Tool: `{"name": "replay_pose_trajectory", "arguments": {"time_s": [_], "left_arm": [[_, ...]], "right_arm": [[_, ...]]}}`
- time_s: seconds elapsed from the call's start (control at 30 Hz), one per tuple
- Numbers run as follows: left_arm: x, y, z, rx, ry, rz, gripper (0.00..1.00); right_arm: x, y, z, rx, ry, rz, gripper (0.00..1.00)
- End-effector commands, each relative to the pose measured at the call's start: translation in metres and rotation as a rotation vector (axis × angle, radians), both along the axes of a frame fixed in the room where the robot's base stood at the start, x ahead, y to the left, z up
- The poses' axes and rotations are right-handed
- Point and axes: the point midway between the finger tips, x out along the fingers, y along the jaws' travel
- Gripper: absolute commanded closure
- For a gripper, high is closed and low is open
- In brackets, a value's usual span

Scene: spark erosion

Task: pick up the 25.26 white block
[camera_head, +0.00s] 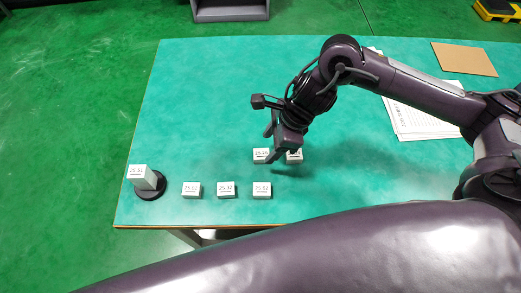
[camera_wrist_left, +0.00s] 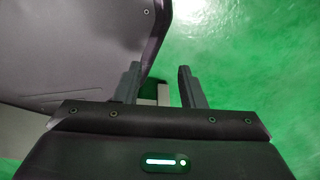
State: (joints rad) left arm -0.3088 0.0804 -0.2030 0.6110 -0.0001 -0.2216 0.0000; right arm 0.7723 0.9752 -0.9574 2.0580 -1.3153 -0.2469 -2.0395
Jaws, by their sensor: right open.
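A white block (camera_head: 262,156) in the back row on the table carries a label that seems to read 25.26, though the print is small. My right gripper (camera_head: 273,144) is open and points down just above and behind this block, with nothing visible between its fingers. Another white block (camera_head: 295,158) stands just to its right, partly hidden by my right gripper. My left gripper (camera_wrist_left: 160,82) shows in the left wrist view with its fingers apart and empty, over green floor.
Three white blocks, the middle one (camera_head: 226,190) among them, stand in a front row. Paper sheets (camera_head: 415,118) and a brown board (camera_head: 463,59) lie at the right. The green table (camera_head: 205,100) is clear at the back left.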

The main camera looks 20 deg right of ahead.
Motion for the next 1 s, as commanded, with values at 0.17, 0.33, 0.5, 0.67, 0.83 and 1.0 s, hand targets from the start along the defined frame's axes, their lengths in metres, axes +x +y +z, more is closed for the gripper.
{"name": "replay_pose_trajectory", "arguments": {"time_s": [0.17,0.33,0.5,0.67,0.83,1.0], "left_arm": [[0.003,0.0,0.012,-0.001,-0.005,0.0,0.64],[0.015,-0.001,0.013,-0.003,-0.024,0.001,0.64],[0.021,-0.001,0.014,-0.003,-0.032,0.003,0.64],[0.018,-0.001,0.013,-0.002,-0.028,0.004,0.64],[0.014,0.0,0.013,-0.001,-0.021,0.004,0.64],[0.012,0.0,0.013,-0.001,-0.019,0.004,0.64]], "right_arm": [[0.003,0.01,-0.024,0.0,0.005,-0.001,0.44],[0.005,0.016,-0.041,0.0,0.001,0.0,0.44],[0.006,0.016,-0.043,0.0,-0.001,0.0,0.44],[0.006,0.016,-0.042,0.0,-0.001,0.0,0.55],[0.006,0.016,-0.042,0.0,-0.001,0.0,0.78],[0.006,0.016,-0.042,0.001,-0.002,-0.001,0.98]]}}
